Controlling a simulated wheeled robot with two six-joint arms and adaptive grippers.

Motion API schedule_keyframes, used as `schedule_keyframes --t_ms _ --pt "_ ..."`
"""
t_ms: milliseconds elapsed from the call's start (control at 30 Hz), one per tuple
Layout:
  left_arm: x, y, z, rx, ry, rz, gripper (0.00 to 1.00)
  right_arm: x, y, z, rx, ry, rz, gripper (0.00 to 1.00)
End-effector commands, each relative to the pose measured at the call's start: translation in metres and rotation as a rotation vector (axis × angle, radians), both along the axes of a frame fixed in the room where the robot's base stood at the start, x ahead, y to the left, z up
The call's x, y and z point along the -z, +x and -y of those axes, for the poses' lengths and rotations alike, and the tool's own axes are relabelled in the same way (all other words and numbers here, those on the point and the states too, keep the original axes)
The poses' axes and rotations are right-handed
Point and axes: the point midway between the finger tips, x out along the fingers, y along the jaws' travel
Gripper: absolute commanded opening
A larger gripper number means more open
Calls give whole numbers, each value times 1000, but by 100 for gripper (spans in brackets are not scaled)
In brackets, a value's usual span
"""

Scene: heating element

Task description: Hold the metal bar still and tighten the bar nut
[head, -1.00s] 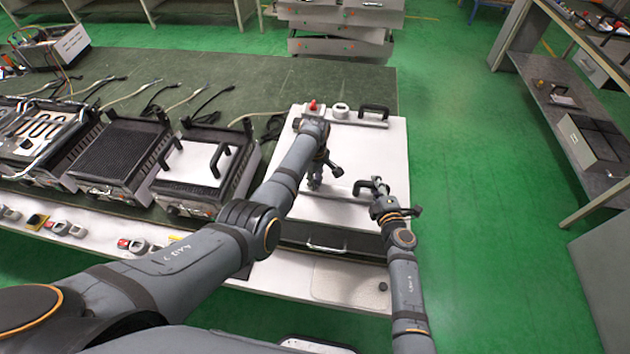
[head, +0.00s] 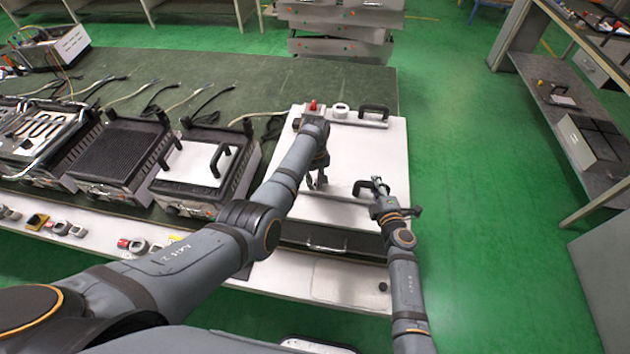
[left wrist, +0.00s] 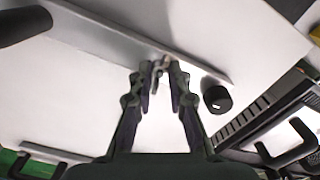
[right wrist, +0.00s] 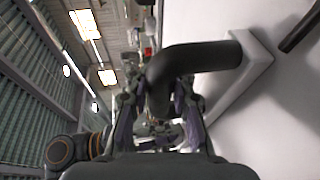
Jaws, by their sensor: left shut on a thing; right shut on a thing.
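The metal bar (head: 345,194) lies across the near part of the white plate, with a black curved handle (head: 366,184) at its right end. My right gripper (head: 380,192) is shut on this handle; the right wrist view shows its fingers around the black handle (right wrist: 195,60), beside the pale bar end (right wrist: 245,75). My left gripper (head: 316,185) points down at the bar's left part. In the left wrist view its fingertips (left wrist: 162,70) close on the small bar nut (left wrist: 166,61) at the edge of the metal bar (left wrist: 120,36). The fingers mostly hide the nut.
Several grill units, including one with a white top (head: 195,163), stand to the left. Green floor is clear on the right.

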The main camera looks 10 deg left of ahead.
Motion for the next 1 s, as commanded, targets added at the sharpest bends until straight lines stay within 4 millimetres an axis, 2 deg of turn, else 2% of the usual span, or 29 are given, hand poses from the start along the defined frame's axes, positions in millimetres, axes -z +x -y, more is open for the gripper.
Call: schedule_keyframes --t_ms 467,500,633,1000 --pt "1 0 -4 5 7 -1 0 -2 1 2 4 -2 3 0" --pt "1 0 -4 5 7 -1 21 -2 1 2 4 -1 3 0" --pt "1 0 -3 5 6 -2 39 -2 1 1 4 -1 3 0" --pt "-5 0 -1 6 1 0 40 -1 1 0 1 0 2 0"
